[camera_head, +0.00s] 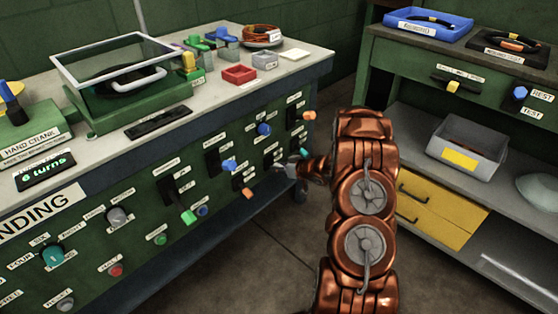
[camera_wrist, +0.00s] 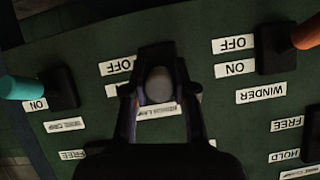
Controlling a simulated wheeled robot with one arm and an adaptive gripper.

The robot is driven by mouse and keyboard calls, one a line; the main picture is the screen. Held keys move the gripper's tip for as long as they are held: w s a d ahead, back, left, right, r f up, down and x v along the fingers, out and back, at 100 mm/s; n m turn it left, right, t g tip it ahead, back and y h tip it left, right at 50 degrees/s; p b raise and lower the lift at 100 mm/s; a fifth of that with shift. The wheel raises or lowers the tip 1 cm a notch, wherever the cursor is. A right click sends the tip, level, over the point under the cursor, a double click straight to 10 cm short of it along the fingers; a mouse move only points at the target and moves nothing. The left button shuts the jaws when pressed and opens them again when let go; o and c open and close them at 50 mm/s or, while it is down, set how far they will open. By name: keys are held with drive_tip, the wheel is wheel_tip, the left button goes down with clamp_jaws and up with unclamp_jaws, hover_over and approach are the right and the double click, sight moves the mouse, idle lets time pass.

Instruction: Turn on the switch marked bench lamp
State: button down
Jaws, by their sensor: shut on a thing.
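In the wrist view, which looks at the panel upside down, my gripper (camera_wrist: 160,92) is shut on a pale grey switch knob (camera_wrist: 160,84). The knob sits between the two fingers, in front of its dark switch base. A white label (camera_wrist: 160,109) beside it is partly hidden by the fingers; its last word looks like LAMP. An OFF label (camera_wrist: 117,68) is at its left, with a partly covered label below that. In the head view, my gripper (camera_head: 284,168) is at the right part of the green panel. I cannot tell the lever's exact position.
A teal lever (camera_wrist: 20,88) is left of my gripper in the wrist view, and an orange WINDER lever (camera_wrist: 306,34) is at the right. In the head view, more levers stand close by, blue (camera_head: 229,165) and orange (camera_head: 248,193). Open floor lies below.

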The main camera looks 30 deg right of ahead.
drive_tip(key=shift+w+r+g+p, duration=0.15)
drive_tip(key=shift+r+g+p, duration=0.6)
drive_tip(key=shift+p, duration=1.7)
drive_tip(key=shift+g+p, duration=0.25)
drive_tip(key=shift+p, duration=1)
drive_tip(key=shift+w+f+g+h+p, duration=0.1)
drive_tip(key=shift+g+h+p, duration=0.2)
drive_tip(key=shift+p, duration=0.4)
drive_tip(key=c, duration=0.9)
unclamp_jaws()
drive_tip(key=shift+f, duration=0.1)
drive_tip(key=v, duration=1.2)
